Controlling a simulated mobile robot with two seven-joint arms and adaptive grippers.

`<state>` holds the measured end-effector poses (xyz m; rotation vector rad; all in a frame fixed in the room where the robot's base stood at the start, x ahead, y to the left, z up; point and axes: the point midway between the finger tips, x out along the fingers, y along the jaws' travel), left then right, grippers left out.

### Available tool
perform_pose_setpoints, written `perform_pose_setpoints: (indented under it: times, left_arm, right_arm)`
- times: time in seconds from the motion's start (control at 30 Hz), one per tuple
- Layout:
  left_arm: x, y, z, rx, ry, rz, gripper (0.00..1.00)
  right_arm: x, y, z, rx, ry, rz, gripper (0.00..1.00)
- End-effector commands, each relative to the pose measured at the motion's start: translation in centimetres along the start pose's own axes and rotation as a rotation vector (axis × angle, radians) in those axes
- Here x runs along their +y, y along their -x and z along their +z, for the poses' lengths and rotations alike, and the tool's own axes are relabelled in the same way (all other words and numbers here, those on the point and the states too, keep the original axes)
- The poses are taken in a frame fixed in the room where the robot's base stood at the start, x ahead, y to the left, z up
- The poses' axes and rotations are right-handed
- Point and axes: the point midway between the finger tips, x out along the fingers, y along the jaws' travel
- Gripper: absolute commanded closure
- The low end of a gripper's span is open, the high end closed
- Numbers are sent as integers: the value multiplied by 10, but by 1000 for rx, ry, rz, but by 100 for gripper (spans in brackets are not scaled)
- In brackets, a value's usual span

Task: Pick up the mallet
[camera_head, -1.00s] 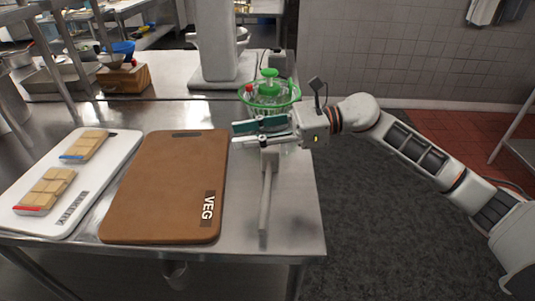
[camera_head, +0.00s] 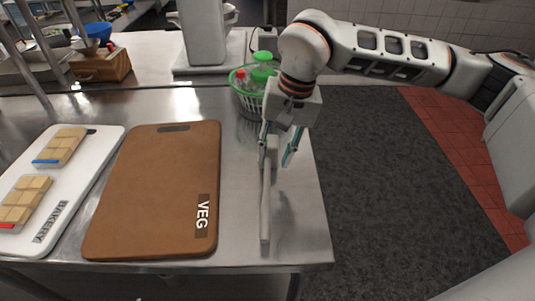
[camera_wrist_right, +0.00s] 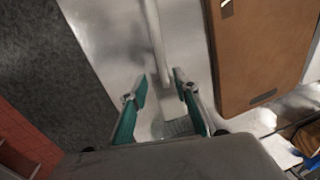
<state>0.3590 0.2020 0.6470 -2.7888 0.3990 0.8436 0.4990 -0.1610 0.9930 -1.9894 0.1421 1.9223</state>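The mallet (camera_head: 265,205) lies on the steel table to the right of the brown board, its pale grey handle toward the front edge. In the right wrist view its handle (camera_wrist_right: 155,35) runs up from between the fingertips, and its head (camera_wrist_right: 175,128) lies farther back between the fingers, partly hidden. My right gripper (camera_head: 277,160) points down over the head end of the mallet with its teal-padded fingers apart. The wrist view shows the same open fingers (camera_wrist_right: 161,80) on either side of the mallet, with gaps. My left gripper is not in view.
A brown cutting board (camera_head: 150,205) marked VEG lies left of the mallet. A white board (camera_head: 88,160) with wooden blocks is farther left. A green basket (camera_head: 237,85) with bottles stands behind my right gripper. The table's right edge is close to the mallet.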

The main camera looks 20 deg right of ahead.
Motion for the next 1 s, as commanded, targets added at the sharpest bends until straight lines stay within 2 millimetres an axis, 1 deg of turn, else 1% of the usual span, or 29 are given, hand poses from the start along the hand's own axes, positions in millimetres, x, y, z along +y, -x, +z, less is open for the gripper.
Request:
perform_pose_setpoints:
  times: [0.17, 0.3, 0.4, 0.53, 0.73, 0.77, 0.8, 0.87, 1.0]
  left_arm:
    - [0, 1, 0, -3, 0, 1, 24]
    - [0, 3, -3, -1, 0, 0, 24]
    - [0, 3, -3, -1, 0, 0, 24]
    - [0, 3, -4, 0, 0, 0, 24]
    - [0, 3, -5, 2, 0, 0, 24]
    - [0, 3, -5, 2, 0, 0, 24]
    - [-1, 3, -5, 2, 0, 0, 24]
    - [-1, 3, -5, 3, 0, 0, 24]
    - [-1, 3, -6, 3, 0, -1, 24]
  right_arm:
    - [-2, -18, 2, -4, -2, 0, 70]
    - [-6, -38, 5, -4, -1, -2, 70]
    - [-6, -50, 4, -3, -3, -2, 70]
    - [-6, -57, 3, -2, -3, -2, 70]
    - [-6, -58, 3, -1, -3, -3, 70]
    - [-6, -58, 3, -1, -3, -3, 75]
    - [-6, -58, 3, -1, -3, -3, 86]
    - [-6, -58, 3, -1, -3, -3, 100]
    - [-6, -57, 3, 0, -2, -4, 100]
